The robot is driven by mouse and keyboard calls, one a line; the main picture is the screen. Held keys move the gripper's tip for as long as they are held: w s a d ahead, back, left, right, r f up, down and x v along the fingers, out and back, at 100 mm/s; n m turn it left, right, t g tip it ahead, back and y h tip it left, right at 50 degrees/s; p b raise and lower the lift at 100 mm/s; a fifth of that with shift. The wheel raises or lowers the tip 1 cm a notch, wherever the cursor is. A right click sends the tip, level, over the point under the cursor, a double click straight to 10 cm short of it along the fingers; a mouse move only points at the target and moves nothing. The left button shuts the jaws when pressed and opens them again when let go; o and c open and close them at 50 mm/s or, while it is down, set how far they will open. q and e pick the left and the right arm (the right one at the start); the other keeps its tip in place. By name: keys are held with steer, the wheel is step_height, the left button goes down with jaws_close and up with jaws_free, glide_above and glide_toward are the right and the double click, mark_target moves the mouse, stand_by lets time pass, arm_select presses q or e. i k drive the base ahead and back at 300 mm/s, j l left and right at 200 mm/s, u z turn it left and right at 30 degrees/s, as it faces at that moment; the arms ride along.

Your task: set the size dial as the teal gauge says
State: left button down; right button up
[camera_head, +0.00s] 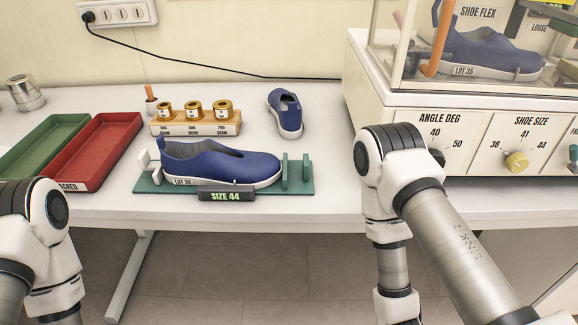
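The teal gauge (152,184) lies on the table with a navy shoe (222,164) set in it. The black plate on its front (226,196) reads "SIZE 44" in green. My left arm shows at the lower left and my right arm stands in front of the machine. Neither gripper is in view.
The machine (360,95) has a clear case with another navy shoe (492,55) inside. My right arm partly hides the "ANGLE DEG" dial. A red tray (126,128), a green tray (75,130), brass weights in a wooden block (170,129) and a loose shoe (287,110) are on the table.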

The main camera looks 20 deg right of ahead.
mark_target(515, 163)
steer(key=z, duration=1.75)
steer(key=i+l+u, duration=0.1)
steer(key=l+u, duration=1)
steer(key=k+l, duration=0.05)
steer(key=l, duration=0.05)
